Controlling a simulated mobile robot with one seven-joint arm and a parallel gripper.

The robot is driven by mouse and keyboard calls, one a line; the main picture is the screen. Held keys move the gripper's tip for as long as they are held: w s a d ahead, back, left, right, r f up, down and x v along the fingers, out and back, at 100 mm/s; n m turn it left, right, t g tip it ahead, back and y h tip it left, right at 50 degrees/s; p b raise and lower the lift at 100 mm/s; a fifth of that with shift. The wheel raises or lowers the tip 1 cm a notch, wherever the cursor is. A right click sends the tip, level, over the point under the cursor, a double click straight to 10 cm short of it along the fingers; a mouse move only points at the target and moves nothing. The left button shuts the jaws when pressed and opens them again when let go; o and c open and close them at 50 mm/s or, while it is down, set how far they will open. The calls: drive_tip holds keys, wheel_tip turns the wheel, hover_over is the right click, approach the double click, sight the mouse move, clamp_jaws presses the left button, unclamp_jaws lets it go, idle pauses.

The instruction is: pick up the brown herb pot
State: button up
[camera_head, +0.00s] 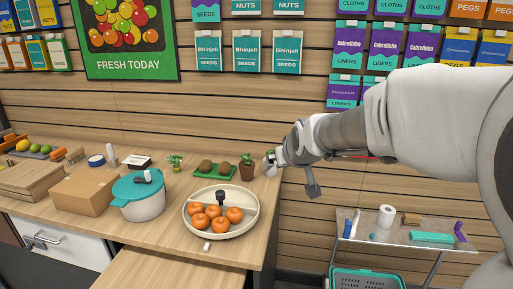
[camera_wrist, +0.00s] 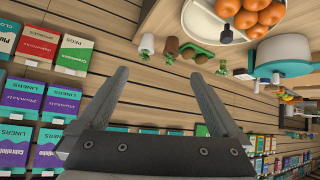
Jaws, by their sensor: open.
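The brown herb pot (camera_head: 247,171) stands upright near the back right end of the wooden counter, with a green plant in it. In the wrist view the brown pot (camera_wrist: 172,44) shows small and inverted, beyond the fingertips. My gripper (camera_wrist: 155,76) is open, with nothing between its fingers. In the head view my gripper (camera_head: 272,161) is just right of the pot, seen small and partly hidden by my wrist. The wrist view shows a gap between the fingers and the pot.
A green tray (camera_head: 203,181) with brown fruit lies left of the pot. A round bowl (camera_head: 190,222) of oranges is in front. In the wrist view a small white item (camera_wrist: 146,42) stands beside the pot. A slatted wall (camera_head: 300,105) rises behind the counter.

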drive_tip(key=w+a+f+t+y+b, duration=0.1)
drive_tip(key=w+a+f, duration=0.1)
drive_tip(key=w+f, duration=0.15)
drive_tip(key=w+a+f+t+b, duration=0.1)
drive_tip(key=w+a+f, duration=0.1)
drive_tip(key=w, duration=0.3)
drive_tip(key=t+y+b, duration=0.1)
drive_tip(key=b, duration=0.1)
approach(246, 163)
drive_tip(key=shift+x, duration=4.75)
drive_tip(key=shift+d+f, duration=0.1)
drive_tip(key=shift+d, duration=0.05)
drive_tip(key=c, duration=1.3)
